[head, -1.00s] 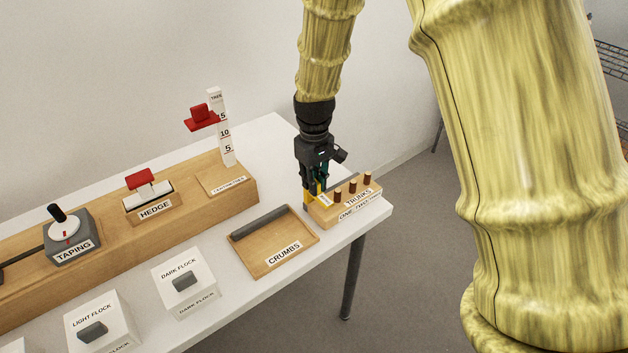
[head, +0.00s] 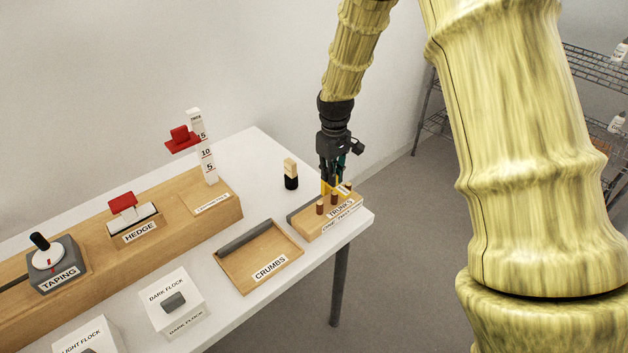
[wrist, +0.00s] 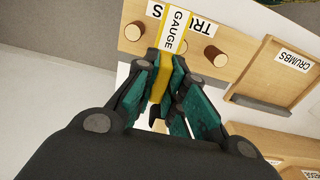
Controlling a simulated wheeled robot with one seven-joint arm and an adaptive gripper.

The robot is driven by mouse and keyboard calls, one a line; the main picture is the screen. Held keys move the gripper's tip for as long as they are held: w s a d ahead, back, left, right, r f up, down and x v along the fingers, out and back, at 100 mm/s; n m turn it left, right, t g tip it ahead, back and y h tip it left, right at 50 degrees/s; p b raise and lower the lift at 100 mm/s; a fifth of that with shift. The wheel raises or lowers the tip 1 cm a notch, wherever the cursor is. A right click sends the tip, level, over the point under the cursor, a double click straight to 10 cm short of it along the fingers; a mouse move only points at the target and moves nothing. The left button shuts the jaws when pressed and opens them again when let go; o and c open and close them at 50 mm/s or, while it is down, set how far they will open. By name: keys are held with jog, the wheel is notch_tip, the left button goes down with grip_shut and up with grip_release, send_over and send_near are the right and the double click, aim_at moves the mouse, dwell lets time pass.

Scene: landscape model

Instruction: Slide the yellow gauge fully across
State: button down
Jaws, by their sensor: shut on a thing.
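The yellow gauge (head: 326,187) stands at the TRUNKS block (head: 318,230), along the row of brown pegs (head: 320,207). My gripper (head: 332,176) is above the block and shut on the gauge. In the wrist view the gauge (wrist: 178,40) shows a white label reading GAUGE, and its yellow body runs down between the fingers (wrist: 165,85).
The CRUMBS tray (head: 232,277) lies left of the block. A black-and-cream item (head: 291,174) stands behind it. The table's right edge is close to the block. A long wooden base with HEDGE and TAPING fixtures (head: 62,262) is farther left.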

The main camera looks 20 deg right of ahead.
jog(key=d, duration=0.1)
jog(key=w+d, duration=0.1)
jog(key=d, duration=0.2)
jog(key=shift+w+d+p, duration=0.2)
jog(key=shift+w+p, duration=0.1)
jog(key=shift+w, duration=0.05)
jog(key=shift+w+d+r, duration=0.1)
jog(key=shift+d, duration=0.05)
jog(key=c, duration=1.5)
grip_release()
jog(key=shift+d, duration=0.15)
notch_tip(320, 180, up, 12)
jog(key=shift+f, duration=0.1)
